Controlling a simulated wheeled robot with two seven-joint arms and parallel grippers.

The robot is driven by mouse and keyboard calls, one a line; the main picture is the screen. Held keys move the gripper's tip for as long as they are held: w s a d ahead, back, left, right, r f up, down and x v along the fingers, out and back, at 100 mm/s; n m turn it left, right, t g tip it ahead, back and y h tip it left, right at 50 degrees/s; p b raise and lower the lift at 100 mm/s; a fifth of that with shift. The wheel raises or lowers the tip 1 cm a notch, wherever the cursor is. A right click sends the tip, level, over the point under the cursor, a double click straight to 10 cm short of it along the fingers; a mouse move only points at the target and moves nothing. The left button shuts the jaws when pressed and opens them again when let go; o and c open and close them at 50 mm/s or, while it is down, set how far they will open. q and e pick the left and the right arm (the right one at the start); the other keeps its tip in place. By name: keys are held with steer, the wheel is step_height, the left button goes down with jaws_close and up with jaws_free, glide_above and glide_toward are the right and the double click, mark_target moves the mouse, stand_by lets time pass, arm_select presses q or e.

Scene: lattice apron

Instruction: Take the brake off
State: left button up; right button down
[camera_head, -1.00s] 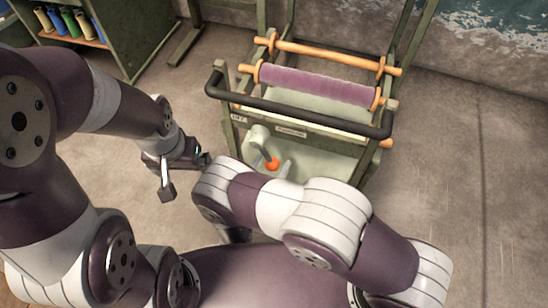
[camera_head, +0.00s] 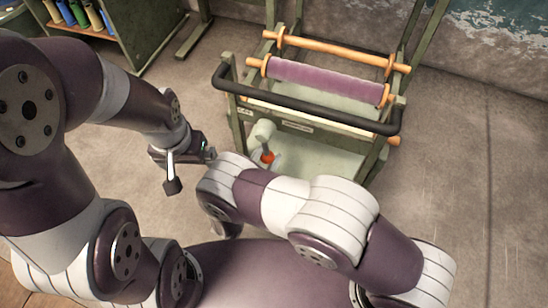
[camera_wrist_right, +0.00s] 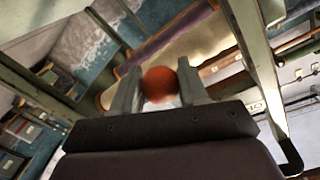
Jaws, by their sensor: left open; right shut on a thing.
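The brake lever's orange ball knob (camera_head: 267,156) shows low on the front of the green cart, just below a pale round hub (camera_head: 264,131). The lever hangs nearly straight down from the hub. My right gripper (camera_wrist_right: 159,85) is shut on the orange knob (camera_wrist_right: 159,84), with one grey finger on each side of it. In the head view my right forearm hides most of this gripper. My left gripper (camera_head: 192,169) is open and empty, left of the cart and apart from it.
The cart has a black push bar (camera_head: 300,110) across its front above the lever. A purple roll (camera_head: 325,82) and a bare wooden roller (camera_head: 335,52) lie behind it. A shelf with coloured rolls (camera_head: 80,18) stands at the back left. The floor right of the cart is clear.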

steer(key=shift+w+a+r+m+y+b, duration=0.15)
steer(key=shift+w+a+m, duration=0.1)
steer(key=shift+a+m, duration=0.55)
steer(key=shift+w+a+r+m+y+b, duration=0.1)
steer(key=shift+w+a+m, duration=0.1)
steer(key=shift+a+m, duration=0.65)
steer(key=shift+w+a+r+m+y+b, duration=0.15)
steer(key=shift+w+a+m, duration=0.1)
steer(key=shift+a+m, duration=0.55)
steer(key=c, duration=0.7)
jaws_free()
steer(key=shift+o, duration=0.2)
